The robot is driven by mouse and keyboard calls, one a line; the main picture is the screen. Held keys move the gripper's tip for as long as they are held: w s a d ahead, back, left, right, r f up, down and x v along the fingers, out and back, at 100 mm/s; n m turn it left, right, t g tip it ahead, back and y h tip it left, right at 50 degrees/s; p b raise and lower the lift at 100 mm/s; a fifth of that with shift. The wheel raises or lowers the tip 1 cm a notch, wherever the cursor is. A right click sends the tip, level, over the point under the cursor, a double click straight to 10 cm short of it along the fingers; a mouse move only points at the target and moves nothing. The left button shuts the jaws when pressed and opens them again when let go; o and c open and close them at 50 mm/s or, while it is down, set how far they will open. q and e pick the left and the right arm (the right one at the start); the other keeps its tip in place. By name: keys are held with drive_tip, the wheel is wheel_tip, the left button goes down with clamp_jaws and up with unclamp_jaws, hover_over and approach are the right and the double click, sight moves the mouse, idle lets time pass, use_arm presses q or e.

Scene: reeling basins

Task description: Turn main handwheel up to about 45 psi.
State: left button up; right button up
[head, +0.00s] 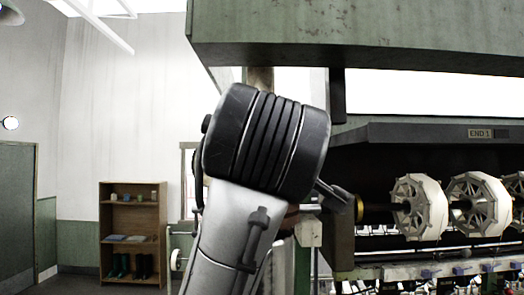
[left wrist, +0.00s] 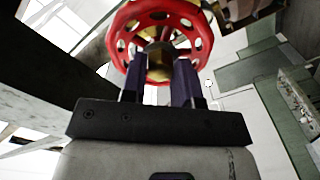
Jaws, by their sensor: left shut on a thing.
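The red handwheel (left wrist: 119,32) is in the left wrist view at the top centre, with round holes in its face and a brass-coloured piece at its middle. My left gripper (left wrist: 160,66) reaches it with two dark fingers, one on each side of that middle piece, and is shut on the handwheel. In the head view my arm stands large in the centre and hides both the handwheel and the left gripper's fingers. No gauge face can be read in either view. My right gripper is in neither view.
A green machine housing (head: 420,40) hangs over the upper right of the head view. White reels (head: 420,207) sit in a row below it, right of my arm. A wooden shelf (head: 132,192) with boots stands at the left wall, with open floor nearby.

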use_arm(q)
drive_tip(key=shift+c, duration=0.3)
drive_tip(key=n+p, duration=0.1)
drive_tip(key=n, duration=1)
drive_tip(key=o, duration=0.8)
drive_tip(key=shift+s+b, duration=1.45)
drive_tip(key=shift+s, duration=2.1)
